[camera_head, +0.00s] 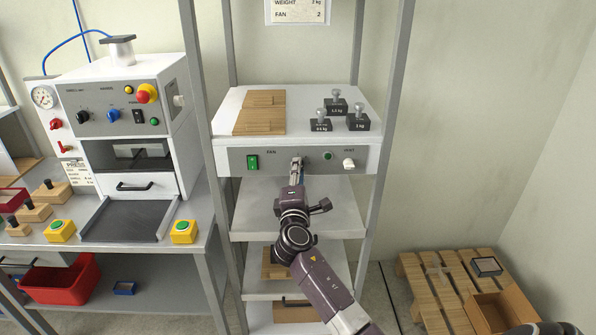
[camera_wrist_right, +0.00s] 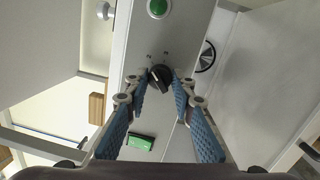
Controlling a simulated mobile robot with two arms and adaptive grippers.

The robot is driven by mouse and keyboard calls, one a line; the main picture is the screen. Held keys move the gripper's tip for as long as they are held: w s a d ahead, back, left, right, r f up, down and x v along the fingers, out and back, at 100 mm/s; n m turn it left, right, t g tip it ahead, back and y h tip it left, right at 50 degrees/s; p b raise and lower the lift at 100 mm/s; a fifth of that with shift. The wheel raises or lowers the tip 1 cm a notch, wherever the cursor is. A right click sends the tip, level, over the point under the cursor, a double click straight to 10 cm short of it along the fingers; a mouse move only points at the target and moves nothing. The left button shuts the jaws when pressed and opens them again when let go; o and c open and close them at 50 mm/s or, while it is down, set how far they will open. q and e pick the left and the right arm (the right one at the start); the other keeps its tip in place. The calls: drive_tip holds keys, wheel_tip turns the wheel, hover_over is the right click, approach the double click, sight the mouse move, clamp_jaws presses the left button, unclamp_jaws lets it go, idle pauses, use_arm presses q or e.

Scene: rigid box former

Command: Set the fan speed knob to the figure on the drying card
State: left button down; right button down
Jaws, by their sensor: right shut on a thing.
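The drying card (camera_head: 297,10) is on the wall behind the rack at the top of the head view, partly cut off. It reads weight 2 kg and fan 2. The fan speed knob (camera_wrist_right: 160,77) is black and sits on the grey front panel (camera_head: 335,163) under the label FAN. My right gripper (camera_head: 297,163) is at the panel, its fingertips shut on the knob from both sides, also in the wrist view (camera_wrist_right: 161,82). The gripper hides the knob in the head view. The figure it points to cannot be read. My left gripper is out of view.
Wooden pieces (camera_head: 259,120) and dark weights (camera_head: 358,122) stand on top. Rack posts (camera_head: 385,85) flank the panel. A press (camera_head: 130,125) stands left.

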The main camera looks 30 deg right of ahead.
drive_tip(key=shift+f, duration=0.15)
drive_tip(key=c, duration=1.6)
unclamp_jaws()
drive_tip(key=shift+s, duration=0.1)
drive_tip(key=v, duration=1.2)
